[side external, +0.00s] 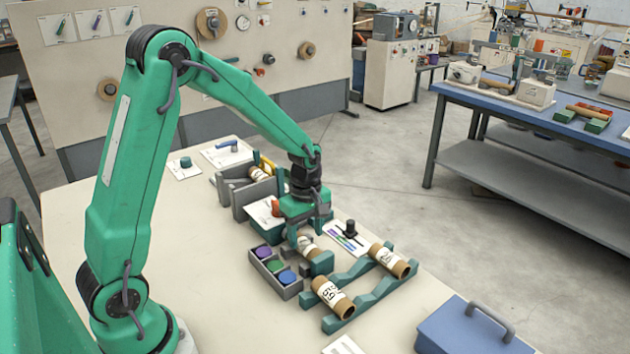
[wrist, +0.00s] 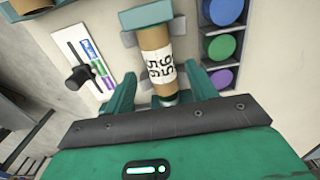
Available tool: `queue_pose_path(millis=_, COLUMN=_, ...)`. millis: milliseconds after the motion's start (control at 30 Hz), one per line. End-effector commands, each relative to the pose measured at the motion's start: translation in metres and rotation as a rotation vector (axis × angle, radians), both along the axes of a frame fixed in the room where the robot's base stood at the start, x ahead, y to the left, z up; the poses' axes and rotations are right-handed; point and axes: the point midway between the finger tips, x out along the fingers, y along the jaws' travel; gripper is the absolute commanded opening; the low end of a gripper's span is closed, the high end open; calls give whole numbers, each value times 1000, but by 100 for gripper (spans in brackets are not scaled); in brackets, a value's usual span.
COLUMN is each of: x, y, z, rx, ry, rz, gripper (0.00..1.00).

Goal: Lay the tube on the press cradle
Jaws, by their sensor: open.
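A brown cardboard tube with a white numbered label (wrist: 157,66) lies between the two spread fingers of my gripper (wrist: 161,84), with grey supports showing at its sides. A green block (wrist: 147,17) stands at its far end. In the side view this tube (side external: 304,243) is partly hidden under my gripper (side external: 306,229), and the green block (side external: 321,263) is at its near end. My gripper is open and straddles the tube. I cannot tell whether the fingers touch it, or whether these supports are the press cradle.
Two more tubes (side external: 332,296) (side external: 389,260) lie on green wavy rails (side external: 378,289). A grey tray (side external: 290,290) with purple, green and blue round pieces is close on the left. A black lever (side external: 350,230) stands on a card at the right. A blue box (side external: 470,330) is nearer the front.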

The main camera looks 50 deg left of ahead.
Motion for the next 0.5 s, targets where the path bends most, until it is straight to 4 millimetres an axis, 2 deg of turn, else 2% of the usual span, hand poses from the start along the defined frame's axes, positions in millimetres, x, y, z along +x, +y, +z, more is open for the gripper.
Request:
queue_pose_path(millis=300, x=1, y=0, z=56, rx=1, ry=-5, rz=0, gripper=57)
queue_pose_path(millis=500, x=1, y=0, z=81, rx=0, ry=-2, rz=0, gripper=57)
